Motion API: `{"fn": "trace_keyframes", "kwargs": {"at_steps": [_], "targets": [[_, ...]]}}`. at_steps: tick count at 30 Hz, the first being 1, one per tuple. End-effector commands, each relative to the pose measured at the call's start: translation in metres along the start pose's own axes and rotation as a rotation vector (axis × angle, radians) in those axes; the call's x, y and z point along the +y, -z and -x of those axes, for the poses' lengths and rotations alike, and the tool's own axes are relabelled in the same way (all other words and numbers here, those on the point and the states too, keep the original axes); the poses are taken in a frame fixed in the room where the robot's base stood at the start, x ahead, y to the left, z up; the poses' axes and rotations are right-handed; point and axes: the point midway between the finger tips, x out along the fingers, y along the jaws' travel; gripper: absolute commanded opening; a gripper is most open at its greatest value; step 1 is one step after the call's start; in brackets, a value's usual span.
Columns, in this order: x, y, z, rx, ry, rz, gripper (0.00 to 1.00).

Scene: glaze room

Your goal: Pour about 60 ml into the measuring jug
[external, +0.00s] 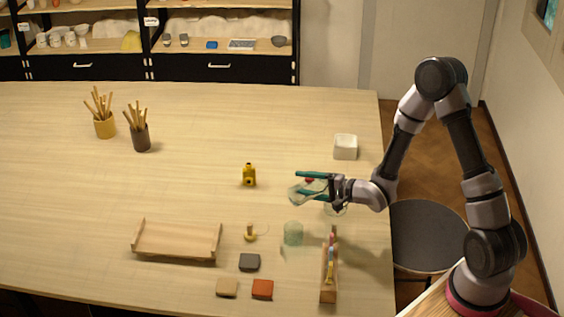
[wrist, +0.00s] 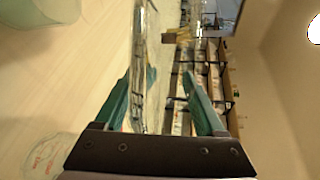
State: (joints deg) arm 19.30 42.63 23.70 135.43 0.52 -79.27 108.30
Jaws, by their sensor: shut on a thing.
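My gripper (external: 299,183), with teal fingers, is shut on a clear glass vessel (external: 297,195) above the table. The vessel looks tilted toward the left; its contents cannot be made out. It also shows as a clear strip (wrist: 141,50) between the fingers in the wrist view. A greenish see-through container (external: 293,234) stands on the table below and in front of the gripper. Another clear round vessel (external: 337,211) is partly hidden beneath the gripper; a clear round shape with red marks (wrist: 50,155) shows at lower left in the wrist view. I cannot tell which is the measuring jug.
A wooden holder with coloured sticks (external: 328,285) stands at the front right. A yellow bottle (external: 249,176), a small brass-coloured object (external: 250,233), a wooden tray (external: 177,255), coloured blocks (external: 249,262) and a white square pot (external: 345,146) are around. The left table middle is clear.

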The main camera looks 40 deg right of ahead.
Motion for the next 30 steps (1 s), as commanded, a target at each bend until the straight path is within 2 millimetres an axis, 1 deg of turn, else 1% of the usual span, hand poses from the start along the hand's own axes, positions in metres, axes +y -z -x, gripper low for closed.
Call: {"fn": "trace_keyframes", "kwargs": {"at_steps": [8,30], "targets": [[0.0003,-0.0033,-0.0015,-0.003,0.004,-0.008,0.03],[0.0005,-0.0038,-0.0019,-0.009,0.013,-0.031,0.03]]}}
